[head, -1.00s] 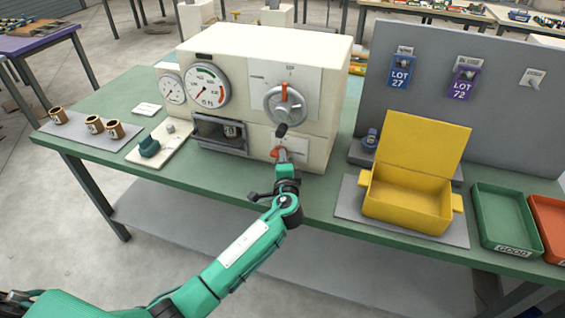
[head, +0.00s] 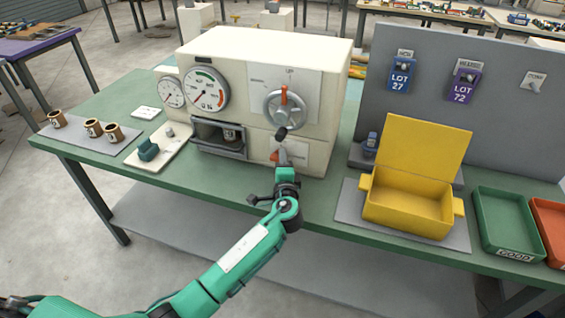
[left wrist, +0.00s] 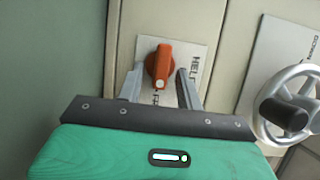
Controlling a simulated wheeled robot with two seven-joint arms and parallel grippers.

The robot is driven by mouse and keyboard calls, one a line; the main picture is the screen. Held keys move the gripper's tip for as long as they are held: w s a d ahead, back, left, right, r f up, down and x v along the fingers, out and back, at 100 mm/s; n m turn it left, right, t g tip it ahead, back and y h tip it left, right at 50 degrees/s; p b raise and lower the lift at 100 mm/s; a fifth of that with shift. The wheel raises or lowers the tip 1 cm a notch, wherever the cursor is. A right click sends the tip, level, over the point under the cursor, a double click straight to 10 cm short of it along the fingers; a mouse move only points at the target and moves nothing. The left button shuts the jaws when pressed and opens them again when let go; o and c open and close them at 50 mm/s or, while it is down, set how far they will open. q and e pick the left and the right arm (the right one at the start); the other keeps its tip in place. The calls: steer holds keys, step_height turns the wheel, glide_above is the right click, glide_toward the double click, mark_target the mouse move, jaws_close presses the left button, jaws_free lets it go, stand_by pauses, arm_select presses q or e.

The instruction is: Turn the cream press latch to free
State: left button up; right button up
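The cream press (head: 262,48) stands on the green table. Its latch is an orange knob (left wrist: 160,65) on a pale plate low on the front, partly hidden by my gripper in the head view (head: 274,155). The plate carries the word HELD and a second word, partly hidden, starting FR. The knob's pale-dotted end faces this second word in the left wrist view. My left gripper (left wrist: 160,82) is open, with one finger on each side of the knob. Small gaps show beside the knob; I cannot tell whether any finger touches it. My right gripper is not in view.
A spoked handwheel (head: 284,105) with a dark grip sits just above the latch. A small open bay (head: 218,138) is left of it. A yellow box (head: 408,205) with its lid up and a green tray (head: 505,220) stand right. Several brown cups stand on a grey mat (head: 75,140) left.

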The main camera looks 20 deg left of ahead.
arm_select(q)
steer(key=shift+s+d, duration=0.2)
steer(key=shift+s, duration=0.2)
steer(key=b+v, duration=0.2)
steer(key=v, duration=1)
steer(key=shift+s+f, duration=0.1)
steer(key=shift+s+d, duration=0.1)
steer(key=shift+s, duration=0.3)
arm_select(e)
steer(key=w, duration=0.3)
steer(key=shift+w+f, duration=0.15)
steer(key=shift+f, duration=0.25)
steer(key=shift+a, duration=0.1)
